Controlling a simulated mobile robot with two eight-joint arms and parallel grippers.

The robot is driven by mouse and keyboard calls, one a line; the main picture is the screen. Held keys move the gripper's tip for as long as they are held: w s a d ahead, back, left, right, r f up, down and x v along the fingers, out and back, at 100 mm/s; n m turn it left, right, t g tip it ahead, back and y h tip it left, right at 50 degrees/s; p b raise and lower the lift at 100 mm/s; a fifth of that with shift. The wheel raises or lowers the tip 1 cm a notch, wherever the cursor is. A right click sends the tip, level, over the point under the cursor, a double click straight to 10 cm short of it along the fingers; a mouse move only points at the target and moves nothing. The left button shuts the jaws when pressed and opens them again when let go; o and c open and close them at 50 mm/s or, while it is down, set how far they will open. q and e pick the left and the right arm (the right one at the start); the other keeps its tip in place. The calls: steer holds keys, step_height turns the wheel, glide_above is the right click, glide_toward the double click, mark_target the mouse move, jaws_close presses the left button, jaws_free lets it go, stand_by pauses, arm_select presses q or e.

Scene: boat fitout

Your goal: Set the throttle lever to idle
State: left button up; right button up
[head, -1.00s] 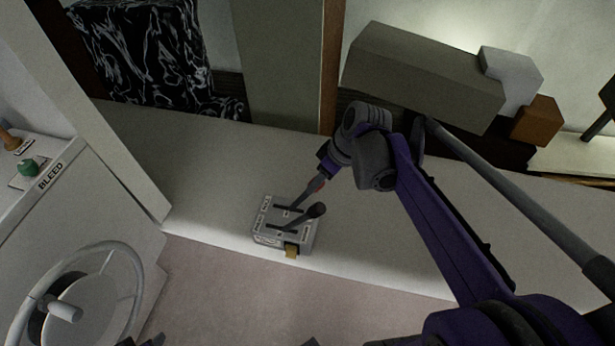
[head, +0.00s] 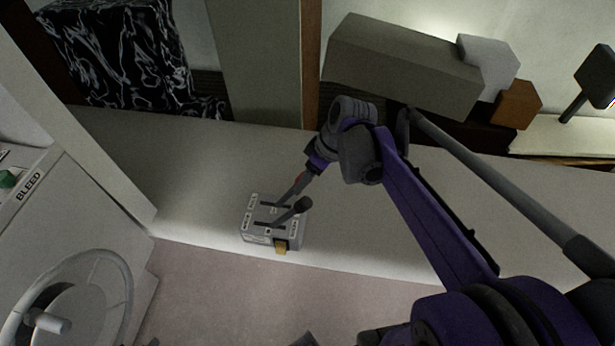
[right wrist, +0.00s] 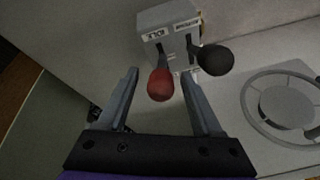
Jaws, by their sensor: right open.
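A grey control box (head: 258,236) with two levers stands on the pale ledge. One lever ends in a black knob (head: 302,205), the other in a red knob (right wrist: 160,84). In the right wrist view a label reading IDLE (right wrist: 154,35) is beside the red-knobbed lever's slot. My right gripper (head: 301,181) is over the box; in the right wrist view its open fingers (right wrist: 160,76) are either side of the red knob, with clear gaps. The black knob (right wrist: 215,60) is outside the right finger.
A white handwheel (head: 120,315) and a panel marked BLEED (head: 30,187) are at the left. Grey and brown blocks (head: 400,70) stand behind my right arm. The ledge (head: 190,170) left of the box is clear.

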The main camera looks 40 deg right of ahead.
steer(key=shift+r, duration=0.1)
arm_select(q)
steer(key=shift+w+r+p, duration=0.2)
steer(key=shift+r+p, duration=0.25)
steer(key=shift+r, duration=0.1)
arm_select(e)
steer(key=v, duration=1)
steer(key=shift+r, duration=0.25)
steer(key=shift+s+d, duration=0.1)
